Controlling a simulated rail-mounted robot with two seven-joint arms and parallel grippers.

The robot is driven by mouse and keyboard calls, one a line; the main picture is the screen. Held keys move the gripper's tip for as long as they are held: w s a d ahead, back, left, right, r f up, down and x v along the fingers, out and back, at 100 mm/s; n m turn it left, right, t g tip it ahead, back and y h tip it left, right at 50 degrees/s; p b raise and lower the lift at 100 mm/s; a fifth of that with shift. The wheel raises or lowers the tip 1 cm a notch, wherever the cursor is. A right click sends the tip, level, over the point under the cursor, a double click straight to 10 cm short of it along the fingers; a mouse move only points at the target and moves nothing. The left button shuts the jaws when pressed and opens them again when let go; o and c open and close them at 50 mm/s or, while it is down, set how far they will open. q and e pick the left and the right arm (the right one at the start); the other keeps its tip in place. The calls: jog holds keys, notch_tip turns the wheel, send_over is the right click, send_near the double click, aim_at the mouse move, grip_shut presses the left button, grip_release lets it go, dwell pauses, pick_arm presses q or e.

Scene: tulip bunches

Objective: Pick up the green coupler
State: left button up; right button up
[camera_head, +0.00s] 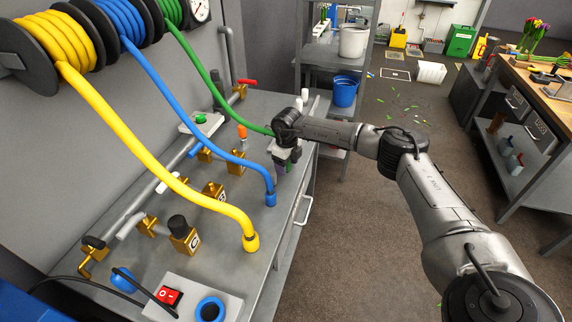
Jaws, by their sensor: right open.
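The green hose (222,95) comes down from its reel at the top and runs to my right gripper. The green coupler at its end is hidden behind or between the parts of my right gripper, so I cannot see it clearly. My right gripper (286,166) points down over the right side of the grey bench, at the end of the green hose. Its jaws are open, and I cannot tell whether the coupler is between them. My left gripper is not in view.
The blue coupler (271,199) and yellow coupler (251,242) end their hoses on the grey bench (222,258), nearer the front. Brass valves (185,240) and a red switch (169,296) stand left of them. A shelf with a blue bucket (344,91) is behind.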

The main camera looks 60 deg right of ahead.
jog(key=c, duration=1)
jog(key=shift+r, duration=0.15)
